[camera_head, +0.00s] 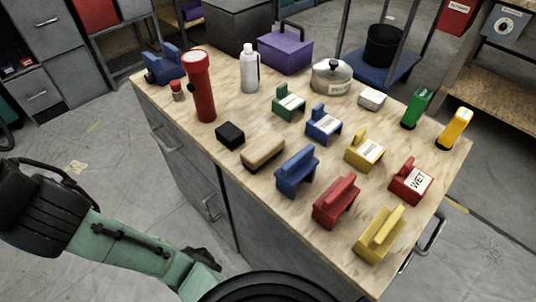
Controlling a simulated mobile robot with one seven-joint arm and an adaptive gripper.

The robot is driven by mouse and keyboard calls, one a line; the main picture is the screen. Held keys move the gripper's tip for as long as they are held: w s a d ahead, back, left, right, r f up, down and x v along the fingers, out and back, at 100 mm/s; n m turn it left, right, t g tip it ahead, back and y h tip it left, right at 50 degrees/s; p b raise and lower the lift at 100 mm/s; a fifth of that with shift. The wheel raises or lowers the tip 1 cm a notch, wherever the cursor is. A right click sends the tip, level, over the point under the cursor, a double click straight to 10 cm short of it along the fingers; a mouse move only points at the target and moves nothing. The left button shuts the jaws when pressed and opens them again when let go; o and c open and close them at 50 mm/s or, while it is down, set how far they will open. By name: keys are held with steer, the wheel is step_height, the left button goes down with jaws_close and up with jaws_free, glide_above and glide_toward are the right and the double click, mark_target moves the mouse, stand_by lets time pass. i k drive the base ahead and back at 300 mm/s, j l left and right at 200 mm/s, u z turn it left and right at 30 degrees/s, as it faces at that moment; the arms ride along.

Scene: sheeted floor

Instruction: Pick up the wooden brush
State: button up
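The wooden brush (263,150) lies on the wooden top of the workbench (225,165), left of the middle. It looks like a tan wooden block with a dark layer along its underside. A small black block (230,135) sits just to its upper left, with a narrow gap between them. My green and black arm crosses the lower left of the view, apart from the brush. I cannot make out my gripper in this view.
A red flashlight (201,88), a white bottle (249,70), a purple toolbox (285,52) and a lidded pot (331,77) stand behind the brush. A blue holder (297,171) is to its right, with red and yellow ones beyond. Bench top before the brush is clear.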

mark_target(253, 157)
steer(key=k+j+z, duration=0.25)
steer(key=z, duration=0.2)
steer(key=k+j+z, duration=0.25)
steer(key=z, duration=0.2)
steer(key=k+j+z, duration=0.15)
steer(key=k+z, duration=0.15)
steer(key=z, duration=0.15)
steer(key=i, duration=0.35)
